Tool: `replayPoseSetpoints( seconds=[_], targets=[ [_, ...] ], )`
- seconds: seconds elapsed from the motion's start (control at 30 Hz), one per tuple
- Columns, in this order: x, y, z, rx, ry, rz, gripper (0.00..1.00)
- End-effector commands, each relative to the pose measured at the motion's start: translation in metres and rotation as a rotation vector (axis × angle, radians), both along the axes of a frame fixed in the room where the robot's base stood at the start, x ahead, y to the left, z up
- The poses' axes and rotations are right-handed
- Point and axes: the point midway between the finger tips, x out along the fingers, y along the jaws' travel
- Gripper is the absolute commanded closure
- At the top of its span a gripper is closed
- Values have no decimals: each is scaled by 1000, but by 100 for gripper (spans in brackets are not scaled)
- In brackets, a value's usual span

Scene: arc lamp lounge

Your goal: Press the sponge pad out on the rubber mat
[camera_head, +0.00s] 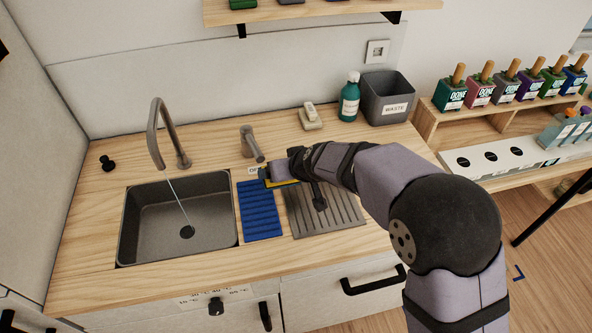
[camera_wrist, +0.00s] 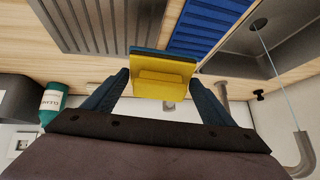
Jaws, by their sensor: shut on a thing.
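The sponge pad (camera_wrist: 165,72) is a yellow block with a dark teal layer on its far side. My gripper (camera_wrist: 161,84) is shut on it, a dark finger at each side. In the head view, a thin yellow strip of the pad (camera_head: 284,184) shows below my gripper (camera_head: 272,176), at the back right edge of the blue ribbed rubber mat (camera_head: 260,212). The mat also shows beyond the pad in the wrist view (camera_wrist: 208,25). I cannot tell whether the pad touches the mat. My wrist hides part of the pad.
Left of the mat is a sink (camera_head: 150,225) with a thin water stream from its tap (camera_head: 157,135). Right is a grooved grey drainboard (camera_head: 330,215). A short spout (camera_head: 251,143), soap block (camera_head: 310,119), green bottle (camera_head: 349,98) and waste bin (camera_head: 386,95) stand behind.

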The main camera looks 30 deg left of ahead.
Motion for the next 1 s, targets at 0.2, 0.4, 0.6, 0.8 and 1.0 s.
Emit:
replayPoseSetpoints(
  seconds=[0.2,0.4,0.6,0.8,1.0],
  targets=[
    [-23,14,6,-75,6,257,40],
    [-45,30,-10,-190,14,345,40],
    [-62,39,-21,-285,24,332,40],
    [-72,40,-24,-338,35,315,40],
    [-73,39,-23,-343,37,312,40]
  ],
)
